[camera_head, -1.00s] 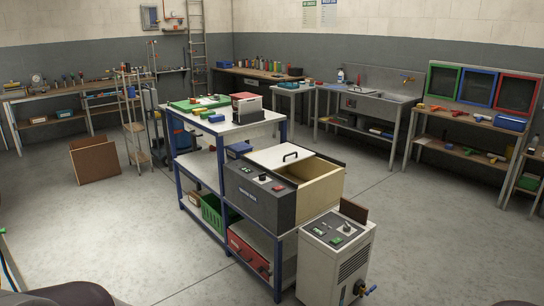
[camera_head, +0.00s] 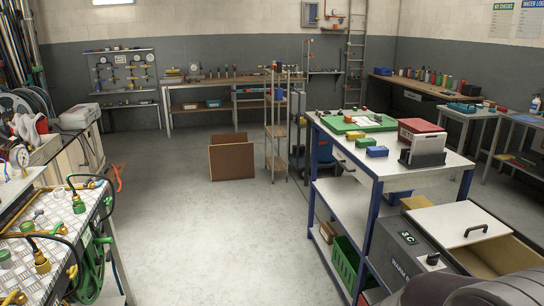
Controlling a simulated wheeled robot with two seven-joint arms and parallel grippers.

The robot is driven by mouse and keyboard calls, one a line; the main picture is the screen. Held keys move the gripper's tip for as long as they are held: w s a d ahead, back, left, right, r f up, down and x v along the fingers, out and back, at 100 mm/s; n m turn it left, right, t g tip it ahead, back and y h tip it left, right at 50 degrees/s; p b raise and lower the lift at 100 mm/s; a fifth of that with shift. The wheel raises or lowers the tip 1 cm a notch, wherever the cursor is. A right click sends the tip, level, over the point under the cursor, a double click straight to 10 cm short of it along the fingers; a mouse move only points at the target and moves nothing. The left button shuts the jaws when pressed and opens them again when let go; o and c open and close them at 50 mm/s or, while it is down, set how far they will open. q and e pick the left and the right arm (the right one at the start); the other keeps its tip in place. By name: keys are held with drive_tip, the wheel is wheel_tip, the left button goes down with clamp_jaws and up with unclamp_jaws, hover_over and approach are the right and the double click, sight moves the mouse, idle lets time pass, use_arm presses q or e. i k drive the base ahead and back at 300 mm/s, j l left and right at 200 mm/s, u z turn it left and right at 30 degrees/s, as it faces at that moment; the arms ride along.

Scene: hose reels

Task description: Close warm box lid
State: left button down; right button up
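The warm box (camera_head: 397,251) is at the lower right on the blue-framed shelf bench, with a dark grey front panel. Its white lid (camera_head: 447,224) has a black bar handle (camera_head: 476,230). The lid covers the far-left part of the top, and the wooden interior (camera_head: 497,257) shows open beside it. The right end of the box is cut off by the picture edge. A dark rounded part of my own body hides the box's near lower side. Neither of my grippers is in view.
The blue-framed bench (camera_head: 346,205) carries a green tray (camera_head: 358,122) and a red-and-white box (camera_head: 421,140). A metal table (camera_head: 30,215) with hoses and brass fittings stands at the left. The grey floor (camera_head: 215,230) between them is clear. A brown open panel box (camera_head: 231,161) stands farther back.

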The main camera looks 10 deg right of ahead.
sight(454, 226)
drive_tip(key=i+z, duration=0.2)
drive_tip(key=i, duration=0.35)
drive_tip(key=i+z, duration=0.15)
drive_tip(key=i, duration=0.4)
drive_tip(key=i+j+z, duration=0.2)
drive_tip(key=i, duration=0.35)
drive_tip(key=i+j+z, duration=0.15)
drive_tip(key=i, duration=0.45)
drive_tip(key=i+j+z, duration=0.2)
drive_tip(key=i, duration=0.3)
drive_tip(key=i+j+z, duration=0.15)
drive_tip(key=i+j, duration=0.2)
drive_tip(key=i, duration=0.2)
drive_tip(key=i+z, duration=0.1)
drive_tip(key=z, duration=0.9)
drive_tip(key=i+j+z, duration=0.1)
drive_tip(key=z, duration=0.4)
drive_tip(key=j+z, duration=0.1)
drive_tip(key=z, duration=0.4)
drive_tip(key=i+j+z, duration=0.1)
drive_tip(key=z, duration=0.4)
drive_tip(key=j+z, duration=0.15)
drive_tip(key=z, duration=0.35)
drive_tip(key=j+z, duration=0.15)
drive_tip(key=z, duration=0.35)
drive_tip(key=i+j+z, duration=0.45)
drive_tip(key=k, duration=0.1)
